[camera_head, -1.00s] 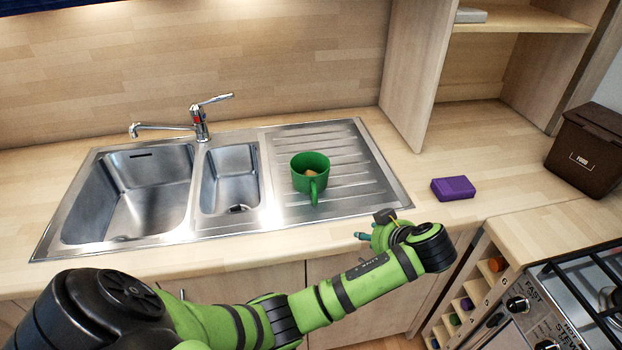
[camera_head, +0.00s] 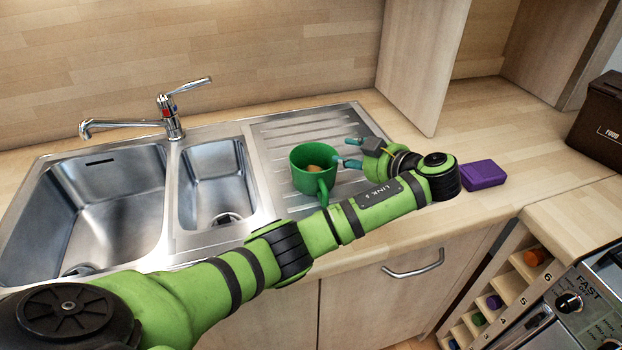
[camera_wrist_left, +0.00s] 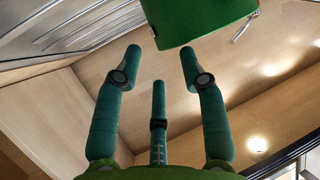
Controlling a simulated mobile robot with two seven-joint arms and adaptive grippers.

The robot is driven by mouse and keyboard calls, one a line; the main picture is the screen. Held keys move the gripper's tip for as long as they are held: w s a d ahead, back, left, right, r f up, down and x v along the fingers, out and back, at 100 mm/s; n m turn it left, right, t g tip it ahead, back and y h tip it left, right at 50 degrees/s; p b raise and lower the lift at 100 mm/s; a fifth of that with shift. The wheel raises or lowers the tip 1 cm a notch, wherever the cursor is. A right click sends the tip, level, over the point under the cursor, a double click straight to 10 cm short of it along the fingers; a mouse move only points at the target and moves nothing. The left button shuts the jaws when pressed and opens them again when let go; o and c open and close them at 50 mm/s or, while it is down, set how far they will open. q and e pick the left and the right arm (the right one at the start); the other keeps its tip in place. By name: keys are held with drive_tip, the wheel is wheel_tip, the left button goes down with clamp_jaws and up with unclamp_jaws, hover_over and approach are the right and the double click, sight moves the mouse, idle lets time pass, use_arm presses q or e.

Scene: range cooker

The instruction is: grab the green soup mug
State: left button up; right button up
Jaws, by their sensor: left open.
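The green soup mug (camera_head: 312,168) stands upright on the ribbed drainboard of the sink, with something orange-brown inside and its handle facing the front. My left gripper (camera_head: 346,153) is just to the right of the mug, its teal fingers pointing left toward it. The fingers look apart from the mug, though the gap is small. In the left wrist view, the three fingers (camera_wrist_left: 160,70) are spread and empty, and the mug (camera_wrist_left: 195,20) shows at the top beyond their tips. My right gripper is not seen.
The steel sink (camera_head: 255,200) has two bowls left of the mug and a tap (camera_head: 170,110) behind. A purple box (camera_head: 484,175) lies on the counter right of my wrist. A dark food bin (camera_head: 600,125) and the cooker (camera_head: 585,300) are at the right.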

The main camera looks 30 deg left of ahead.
sight(334, 151)
use_arm(q)
drive_tip(key=shift+w+a+f, duration=0.1)
drive_tip(key=shift+w+a, duration=0.05)
drive_tip(key=shift+a, duration=0.2)
drive_tip(key=shift+w+a, duration=0.1)
drive_tip(key=shift+a, duration=0.15)
drive_tip(key=p+x, duration=0.2)
drive_tip(key=x, duration=0.2)
drive_tip(key=shift+w+f, duration=0.2)
drive_tip(key=shift+f, duration=0.05)
drive_tip(key=shift+a+f, duration=0.1)
drive_tip(key=shift+f, duration=0.05)
clamp_jaws()
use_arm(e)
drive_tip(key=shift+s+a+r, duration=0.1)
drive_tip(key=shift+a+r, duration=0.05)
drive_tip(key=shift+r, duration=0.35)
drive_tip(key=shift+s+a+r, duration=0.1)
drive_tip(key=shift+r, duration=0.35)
